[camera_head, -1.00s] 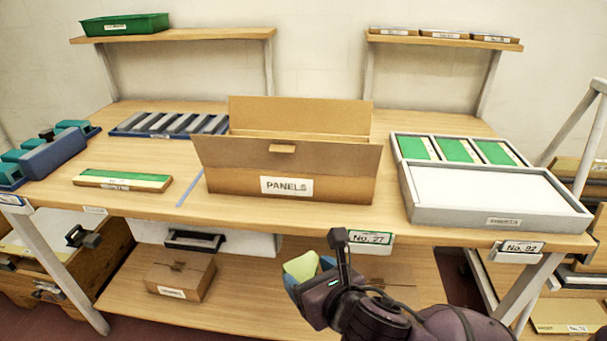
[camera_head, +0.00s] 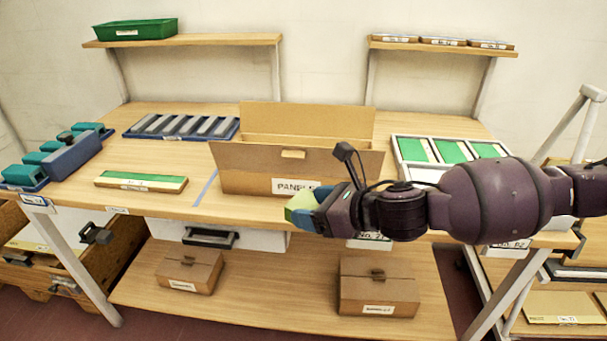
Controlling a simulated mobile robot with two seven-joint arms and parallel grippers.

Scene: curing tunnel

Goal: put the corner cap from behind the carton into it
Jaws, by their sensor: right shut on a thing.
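The brown carton (camera_head: 245,170) labelled PANELS stands open on the bench, with its flaps up. Its inside and the space behind it are mostly hidden by its walls and flaps. My right gripper (camera_head: 305,210) is in front of the carton's lower front edge, with its arm coming in from the right. It is shut on a small yellow-green piece (camera_head: 297,203); I cannot tell from its shape whether this is the corner cap. No other corner cap shows. My left gripper is not in view.
A blue rack (camera_head: 182,136) of grey bars stands left of the carton, behind a green-topped panel (camera_head: 141,181). A grey tray with green panels (camera_head: 451,151) stands to the right, partly behind my arm. A green bin (camera_head: 128,30) sits on the upper shelf.

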